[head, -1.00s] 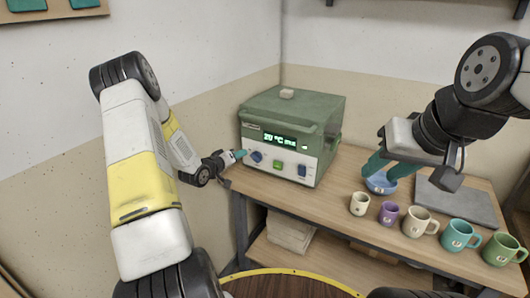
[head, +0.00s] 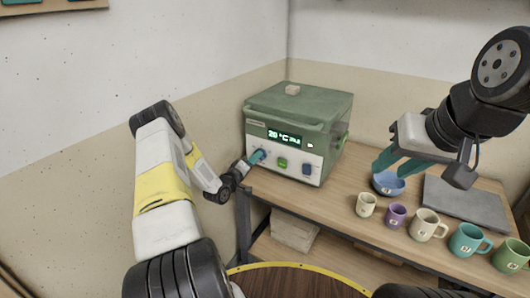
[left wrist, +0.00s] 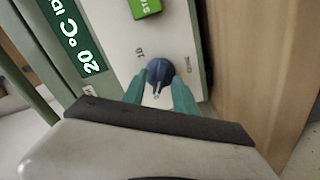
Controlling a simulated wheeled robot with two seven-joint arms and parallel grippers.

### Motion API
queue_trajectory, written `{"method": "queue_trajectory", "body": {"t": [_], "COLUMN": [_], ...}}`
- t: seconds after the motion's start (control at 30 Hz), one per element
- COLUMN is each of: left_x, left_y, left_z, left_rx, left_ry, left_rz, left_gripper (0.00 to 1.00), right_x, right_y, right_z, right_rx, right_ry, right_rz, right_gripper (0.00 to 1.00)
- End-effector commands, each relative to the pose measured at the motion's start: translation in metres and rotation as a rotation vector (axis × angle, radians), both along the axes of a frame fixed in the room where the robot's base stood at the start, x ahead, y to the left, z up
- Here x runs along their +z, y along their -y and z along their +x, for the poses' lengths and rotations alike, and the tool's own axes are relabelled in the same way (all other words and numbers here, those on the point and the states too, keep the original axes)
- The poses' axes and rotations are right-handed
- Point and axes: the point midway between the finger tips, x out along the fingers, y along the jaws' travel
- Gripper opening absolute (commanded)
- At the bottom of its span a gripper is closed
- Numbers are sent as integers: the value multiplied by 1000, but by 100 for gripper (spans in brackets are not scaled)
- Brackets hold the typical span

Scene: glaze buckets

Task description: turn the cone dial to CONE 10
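The cone dial (left wrist: 160,72) is a round dark blue knob with a pale pointer mark on the kiln controller's light front panel. In the left wrist view, "10" is printed beside it, and small lettering on its other side is hard to read. My left gripper (left wrist: 159,86) has its teal fingers apart, one on each side of the knob; I cannot tell whether they touch it. In the head view the left fingertips (head: 257,156) are at the panel's left end and largely hide the dial. My right gripper (head: 396,163) is open, just above a blue bowl (head: 390,187).
Several mugs (head: 428,225) line the table's front right. A grey slab (head: 465,204) lies behind them.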

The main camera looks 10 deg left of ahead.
Motion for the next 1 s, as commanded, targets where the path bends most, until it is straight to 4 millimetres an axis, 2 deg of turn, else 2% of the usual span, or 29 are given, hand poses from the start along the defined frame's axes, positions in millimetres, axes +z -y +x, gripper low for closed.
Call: {"method": "queue_trajectory", "body": {"t": [0.33, 0.5, 1.0], "left_x": [0, 0, 0], "left_y": [2, 2, 2], "left_z": [5, 5, 4], "left_rx": [0, 0, 1], "left_ry": [-1, -1, 20], "left_rz": [-1, -1, 59], "left_gripper": [33, 0, 0], "right_x": [0, 0, 0], "right_y": [0, 0, 0], "right_z": [0, 0, 0], "right_rx": [0, 0, 0], "right_ry": [0, 0, 0], "right_rz": [0, 0, 0], "right_gripper": [36, 36, 36]}}
